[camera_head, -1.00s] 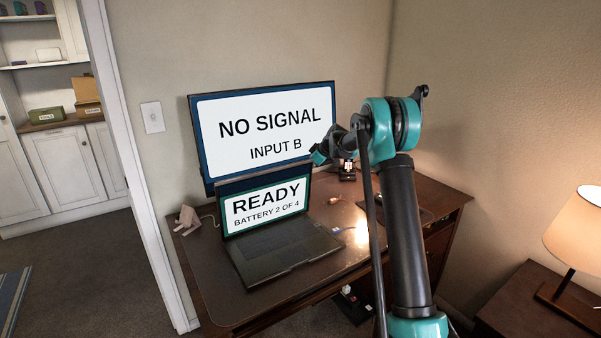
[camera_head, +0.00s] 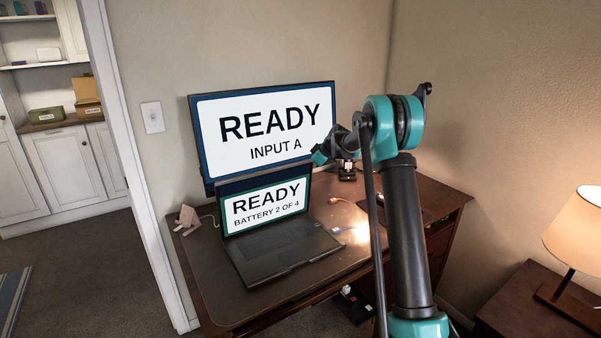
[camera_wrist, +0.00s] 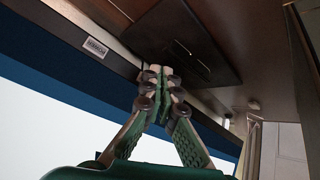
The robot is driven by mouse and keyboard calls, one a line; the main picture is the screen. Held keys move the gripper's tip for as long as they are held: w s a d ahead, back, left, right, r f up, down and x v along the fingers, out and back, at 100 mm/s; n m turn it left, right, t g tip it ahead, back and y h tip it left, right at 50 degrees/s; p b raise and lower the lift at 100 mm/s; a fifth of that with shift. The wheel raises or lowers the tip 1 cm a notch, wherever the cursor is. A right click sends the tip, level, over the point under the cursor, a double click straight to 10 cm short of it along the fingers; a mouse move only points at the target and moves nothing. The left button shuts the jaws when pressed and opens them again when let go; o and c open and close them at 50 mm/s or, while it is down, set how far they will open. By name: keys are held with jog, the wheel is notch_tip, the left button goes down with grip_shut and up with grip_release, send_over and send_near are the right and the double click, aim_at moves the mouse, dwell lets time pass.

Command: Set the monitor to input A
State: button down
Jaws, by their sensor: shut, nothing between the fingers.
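The monitor (camera_head: 200,125) stands at the back of the desk, with a white screen reading "READY" and "INPUT A". In the head view, my gripper (camera_head: 320,156) is at the monitor's lower right corner, partly hidden by my arm. No input button is clearly visible.
An open laptop (camera_head: 280,250) reading "READY, BATTERY 2 OF 4" stands in front of the monitor. A small pale object (camera_head: 187,217) is at the desk's left edge. A lamp (camera_head: 578,235) stands at the right. The left front of the desk (camera_head: 195,265) is bare.

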jog(key=shift+s+d, duration=0.1)
jog(key=shift+s, duration=0.05)
jog(key=shift+s+d+r, duration=0.2)
jog(key=shift+s+d, duration=0.45)
jog(key=shift+s, duration=0.35)
jog(key=shift+s+d+r, duration=0.15)
jog(key=shift+s+d, duration=0.5)
jog(key=shift+s, duration=0.35)
